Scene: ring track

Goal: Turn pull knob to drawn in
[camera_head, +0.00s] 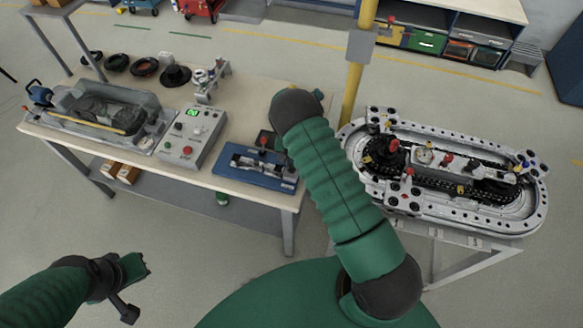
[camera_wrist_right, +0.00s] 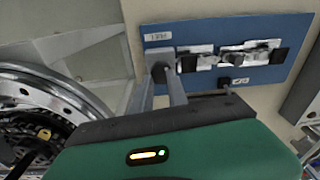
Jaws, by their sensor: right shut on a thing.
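A blue board (camera_head: 252,172) with metal slide parts lies at the right end of the workbench. It also fills the upper right of the right wrist view (camera_wrist_right: 290,45). My right gripper (camera_wrist_right: 165,76) reaches to the board's left end, its two grey fingers close together on a small grey block, which I take as the pull knob (camera_wrist_right: 160,56). The fingers partly hide the block, and how far it is drawn cannot be told. In the head view my right arm hides much of that gripper. My left gripper (camera_head: 130,287) hangs over the floor, away from the bench; its jaw opening is unclear.
A grey control box (camera_head: 190,135) with a green display and a grey tray (camera_head: 100,110) stand on the workbench (camera_head: 225,92) left of the board. A yellow post (camera_head: 354,85) rises behind my right arm. The oval ring track (camera_head: 480,222) stands to the right.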

